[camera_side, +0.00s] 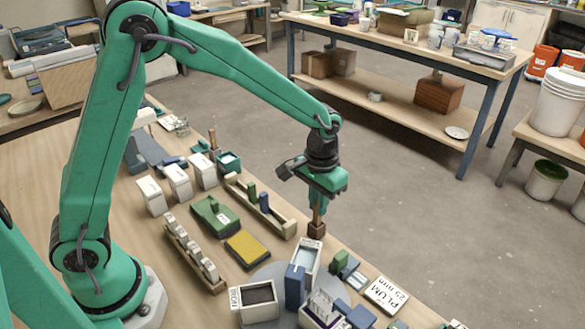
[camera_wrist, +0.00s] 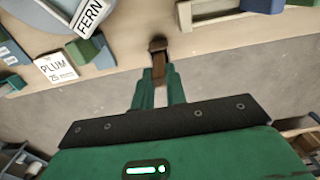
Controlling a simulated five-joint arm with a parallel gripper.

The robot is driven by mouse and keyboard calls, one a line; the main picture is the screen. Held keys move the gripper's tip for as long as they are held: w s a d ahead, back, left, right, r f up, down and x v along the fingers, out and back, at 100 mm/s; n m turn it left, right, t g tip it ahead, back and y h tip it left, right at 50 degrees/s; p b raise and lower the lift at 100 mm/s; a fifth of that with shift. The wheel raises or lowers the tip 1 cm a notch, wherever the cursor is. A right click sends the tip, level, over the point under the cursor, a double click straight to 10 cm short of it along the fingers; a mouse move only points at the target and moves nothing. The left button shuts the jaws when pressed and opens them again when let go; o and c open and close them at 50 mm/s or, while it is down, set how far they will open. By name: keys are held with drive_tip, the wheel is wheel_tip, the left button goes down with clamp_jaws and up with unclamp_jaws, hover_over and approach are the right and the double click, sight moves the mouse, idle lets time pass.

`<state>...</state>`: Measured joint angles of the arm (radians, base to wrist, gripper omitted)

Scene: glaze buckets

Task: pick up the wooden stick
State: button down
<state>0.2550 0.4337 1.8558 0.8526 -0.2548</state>
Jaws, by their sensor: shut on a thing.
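The wooden stick (camera_side: 316,218) is a thin brown upright piece near the table's far right edge in the side view. Its lower end meets a small dark brown block (camera_side: 316,230); I cannot tell whether it stands in the block or is joined to it. My green gripper (camera_side: 317,206) points down from above and is shut on the stick's upper part, which the fingers hide. In the wrist view the stick (camera_wrist: 160,68) runs from between my gripper's fingertips (camera_wrist: 159,80) to the brown block (camera_wrist: 157,44).
A PLUM card (camera_side: 386,294) lies to the right. A wooden rack (camera_side: 262,212) is just left of the stick. Beyond the table edge is open floor.

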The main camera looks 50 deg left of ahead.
drive_tip(key=shift+r, duration=3.75)
